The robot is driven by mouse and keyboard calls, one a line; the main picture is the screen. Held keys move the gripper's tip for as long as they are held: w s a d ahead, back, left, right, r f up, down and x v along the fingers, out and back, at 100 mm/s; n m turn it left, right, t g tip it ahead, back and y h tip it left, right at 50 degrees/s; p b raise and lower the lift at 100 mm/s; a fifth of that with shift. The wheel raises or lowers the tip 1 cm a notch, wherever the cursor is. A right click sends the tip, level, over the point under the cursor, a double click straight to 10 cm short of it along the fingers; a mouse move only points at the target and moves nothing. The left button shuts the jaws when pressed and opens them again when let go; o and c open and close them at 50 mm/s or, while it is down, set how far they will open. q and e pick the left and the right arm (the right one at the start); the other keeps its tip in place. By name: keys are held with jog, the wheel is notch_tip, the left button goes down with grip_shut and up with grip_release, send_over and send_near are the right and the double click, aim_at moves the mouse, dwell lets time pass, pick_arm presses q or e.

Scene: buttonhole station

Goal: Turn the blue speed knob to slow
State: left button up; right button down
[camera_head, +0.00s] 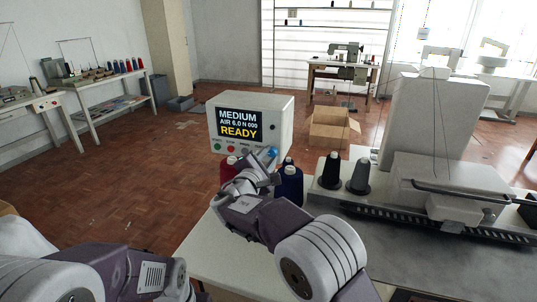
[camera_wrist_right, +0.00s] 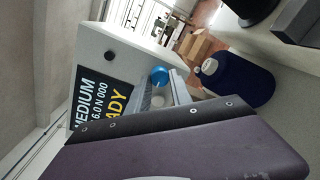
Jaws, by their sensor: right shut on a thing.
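The blue speed knob (camera_head: 272,152) is at the lower right of the control box's front face (camera_head: 253,113). The box's screen (camera_head: 238,123) reads MEDIUM, AIR 6.0 N 000 and READY. My right gripper (camera_head: 268,160) reaches the box, shut on the knob, partly covering it. In the right wrist view the blue knob (camera_wrist_right: 159,76) shows between the two fingertips (camera_wrist_right: 161,82). My left arm is at the lower left of the head view, with its gripper out of view.
A red thread cone (camera_head: 226,170) and a dark blue cone (camera_head: 290,183) stand close by the gripper. The white table (camera_head: 215,255) is clear in front.

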jog(key=n+p, duration=0.2)
jog(key=n, duration=0.2)
jog(key=shift+n, duration=0.3)
jog(key=shift+f, duration=0.1)
jog(key=shift+h, duration=0.4)
jog(key=c, duration=1.1)
grip_release()
jog(key=shift+c, duration=0.2)
jog(key=v, duration=0.9)
